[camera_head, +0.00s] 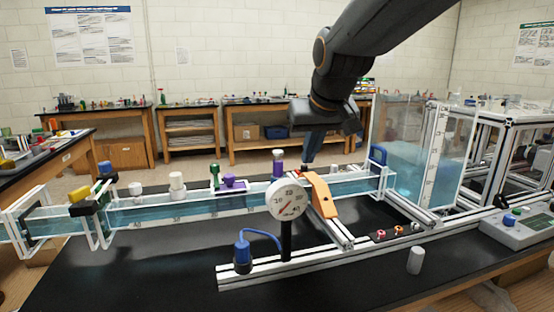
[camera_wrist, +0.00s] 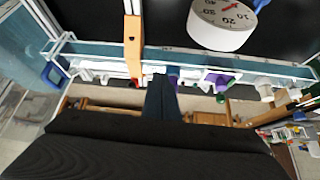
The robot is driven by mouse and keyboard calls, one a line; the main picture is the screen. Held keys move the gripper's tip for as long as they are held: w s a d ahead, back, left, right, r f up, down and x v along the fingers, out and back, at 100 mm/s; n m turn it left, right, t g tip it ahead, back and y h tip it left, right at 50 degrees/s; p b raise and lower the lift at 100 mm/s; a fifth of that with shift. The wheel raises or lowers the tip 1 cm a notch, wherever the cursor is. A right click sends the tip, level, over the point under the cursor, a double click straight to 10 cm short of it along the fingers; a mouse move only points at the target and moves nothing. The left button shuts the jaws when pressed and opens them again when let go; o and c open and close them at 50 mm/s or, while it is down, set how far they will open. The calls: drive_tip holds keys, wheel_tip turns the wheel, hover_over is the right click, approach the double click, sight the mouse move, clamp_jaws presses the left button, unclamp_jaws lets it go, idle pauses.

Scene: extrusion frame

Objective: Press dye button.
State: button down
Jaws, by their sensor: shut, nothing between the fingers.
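My gripper (camera_head: 308,160) is shut and empty, pointing down behind the orange bracket (camera_head: 319,194) at the clear water channel (camera_head: 155,213). In the wrist view its dark fingers (camera_wrist: 163,84) reach the channel edge, beside the orange bracket (camera_wrist: 133,48). A purple block (camera_head: 233,183) sits on the channel, left of my gripper; a purple piece also shows in the wrist view (camera_wrist: 219,79). A purple bottle with a pale cap (camera_head: 278,163) stands between the block and my gripper. I cannot tell for certain which part is the dye button. The fingertips' contact with anything is unclear.
A round dial gauge (camera_head: 289,199) stands in front of the channel, close to the bracket. A clear water tank (camera_head: 408,150) is at right. A grey control box (camera_head: 521,229) sits at the right edge. Black table surface (camera_head: 150,275) is clear at front left.

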drive_tip(key=w+a+r+t+b, duration=0.1)
drive_tip(key=a+r, duration=0.1)
drive_tip(key=r, duration=0.3)
drive_tip(key=w+a+r+t+y, duration=0.1)
drive_tip(key=a+r, duration=0.2)
drive_tip(key=r, duration=0.2)
drive_tip(key=shift+w+a+r+n+b, duration=0.25)
drive_tip(key=shift+w+n+b, duration=0.1)
drive_tip(key=shift+n, duration=0.05)
drive_tip(key=shift+w+f, duration=0.1)
drive_tip(key=p, duration=0.2)
hover_over(274, 151)
drive_tip(key=s, duration=0.3)
wheel_tip(274, 151, down, 7)
drive_tip(key=f, duration=0.2)
drive_tip(key=d+f, duration=0.1)
drive_tip(key=f, duration=0.1)
drive_tip(key=shift+s+p, duration=0.15)
drive_tip(key=shift+p, duration=0.15)
